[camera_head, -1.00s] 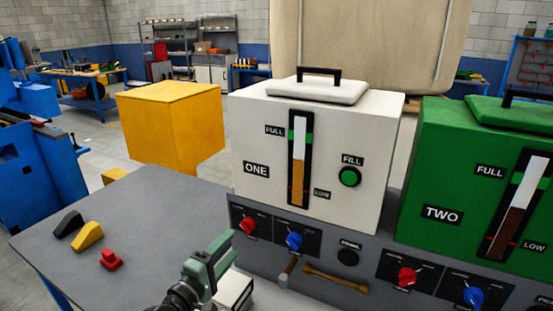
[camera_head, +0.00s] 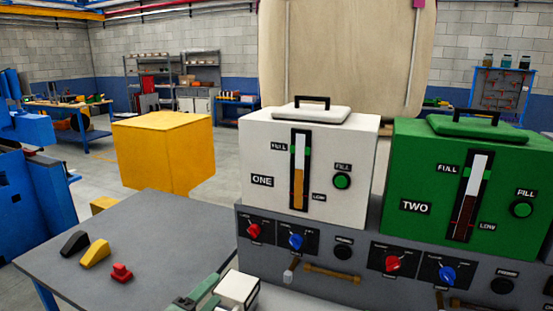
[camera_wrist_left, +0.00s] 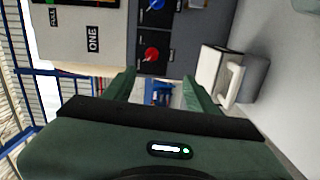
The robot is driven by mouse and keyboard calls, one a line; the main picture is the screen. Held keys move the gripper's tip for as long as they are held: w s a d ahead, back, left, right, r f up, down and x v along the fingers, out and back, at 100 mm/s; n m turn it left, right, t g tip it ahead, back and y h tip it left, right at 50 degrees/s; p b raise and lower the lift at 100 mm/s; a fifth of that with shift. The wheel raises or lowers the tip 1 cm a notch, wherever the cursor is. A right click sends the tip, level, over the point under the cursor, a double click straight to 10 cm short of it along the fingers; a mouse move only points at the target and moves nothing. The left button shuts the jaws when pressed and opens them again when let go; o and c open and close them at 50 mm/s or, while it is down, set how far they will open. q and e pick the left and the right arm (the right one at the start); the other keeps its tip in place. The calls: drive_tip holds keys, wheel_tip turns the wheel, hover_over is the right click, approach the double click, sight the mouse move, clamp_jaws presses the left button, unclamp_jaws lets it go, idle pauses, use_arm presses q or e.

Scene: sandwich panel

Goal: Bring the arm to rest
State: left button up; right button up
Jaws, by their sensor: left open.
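My left gripper (camera_head: 197,291) shows at the bottom edge of the head view, over the grey table and just left of a white block-like item (camera_head: 238,287). In the left wrist view its two green fingers (camera_wrist_left: 160,92) stand apart with nothing between them. The white item, with a handle, shows beyond the right finger in that view (camera_wrist_left: 209,66). Most of my left arm is out of the head view. My right gripper is not in view.
The white machine ONE (camera_head: 345,205) and green machine TWO (camera_head: 415,185) stand on a grey panel with knobs. Black, yellow and red pieces lie on the table's left (camera_head: 150,225), otherwise mostly clear. A yellow box (camera_head: 160,155) stands behind.

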use_arm(q)
drive_tip(key=s+d+f+m+g+y, duration=0.1)
drive_tip(key=s+d+f+m+g, duration=0.1)
drive_tip(key=s+f+m+g, duration=0.45)
drive_tip(key=s+d+f+m+g+y, duration=0.1)
drive_tip(key=s+d+f+m, duration=0.15)
drive_tip(key=s+f, duration=0.55)
drive_tip(key=s+a+m+g+y, duration=0.2)
drive_tip(key=s+a+m, duration=0.15)
drive_tip(key=s, duration=0.55)
drive_tip(key=s+a+m+g+y, duration=0.25)
drive_tip(key=s+a, duration=0.25)
drive_tip(key=s, duration=0.5)
wheel_tip(320, 180, down, 28)
drive_tip(key=s+g, duration=0.2)
drive_tip(key=s+a+f+g, duration=0.1)
drive_tip(key=s+a+f, duration=0.2)
drive_tip(key=s+f, duration=1.2)
drive_tip(key=shift+s+a+f+y, duration=0.15)
drive_tip(key=shift+s+y, duration=0.2)
drive_tip(key=shift+s, duration=0.65)
